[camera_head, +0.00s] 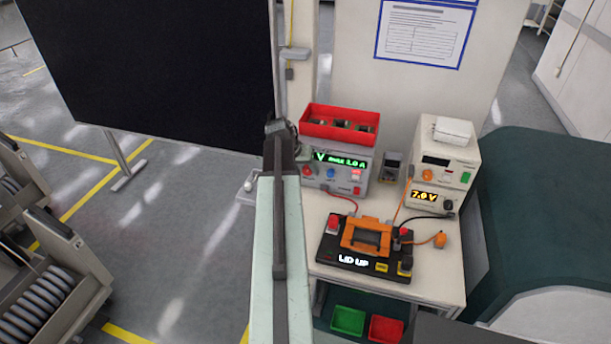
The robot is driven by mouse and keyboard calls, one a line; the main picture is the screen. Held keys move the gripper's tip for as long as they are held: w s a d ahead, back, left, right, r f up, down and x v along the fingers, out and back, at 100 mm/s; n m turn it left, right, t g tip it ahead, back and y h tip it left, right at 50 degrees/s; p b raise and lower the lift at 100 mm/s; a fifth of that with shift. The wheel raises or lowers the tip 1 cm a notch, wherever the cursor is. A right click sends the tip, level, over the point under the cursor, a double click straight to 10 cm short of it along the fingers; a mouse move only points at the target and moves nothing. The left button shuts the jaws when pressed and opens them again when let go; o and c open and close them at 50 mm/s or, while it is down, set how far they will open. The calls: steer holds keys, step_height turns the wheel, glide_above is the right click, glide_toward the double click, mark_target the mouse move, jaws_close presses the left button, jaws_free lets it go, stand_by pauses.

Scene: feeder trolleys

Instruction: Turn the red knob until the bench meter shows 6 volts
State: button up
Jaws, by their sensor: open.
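The red knob (308,171) is on the left of the front of a grey power supply (344,180), right beside the end of my arm. My gripper (301,156) is open at that front, close to the knob; its fingers are small and partly hidden, so I cannot tell whether they touch or surround it. The supply's green display (341,160) reads "V max 1.0 A", its left part hidden by my arm. The bench meter (429,198), at the right of the bench, shows 7.0 V in orange.
A blue knob (331,173) sits right of the red one. A red bin (339,122) stands on the supply. A black fixture (370,256) reading "LID UP" is in front. A black panel (150,60) stands left; a green-covered shape (545,215) stands right.

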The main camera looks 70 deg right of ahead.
steer(key=shift+r, duration=0.1)
steer(key=c, duration=1.2)
steer(key=shift+d, duration=0.25)
jaws_close()
steer(key=shift+a, duration=0.2)
steer(key=g+b, duration=0.2)
steer(key=f+g+b, duration=0.1)
steer(key=shift+w+n+g, duration=0.3)
steer(key=shift+w+n, duration=0.05)
steer(key=shift+n, duration=0.05)
steer(key=g+b, duration=0.2)
steer(key=b, duration=0.1)
steer(key=shift+w+a+h, duration=0.1)
steer(key=shift+a+h, duration=0.05)
steer(key=shift+h, duration=0.15)
steer(key=shift+n+g+b, duration=0.3)
steer(key=shift+b, duration=0.1)
steer(key=shift+r, duration=0.15)
steer(key=o, duration=1.2)
jaws_free()
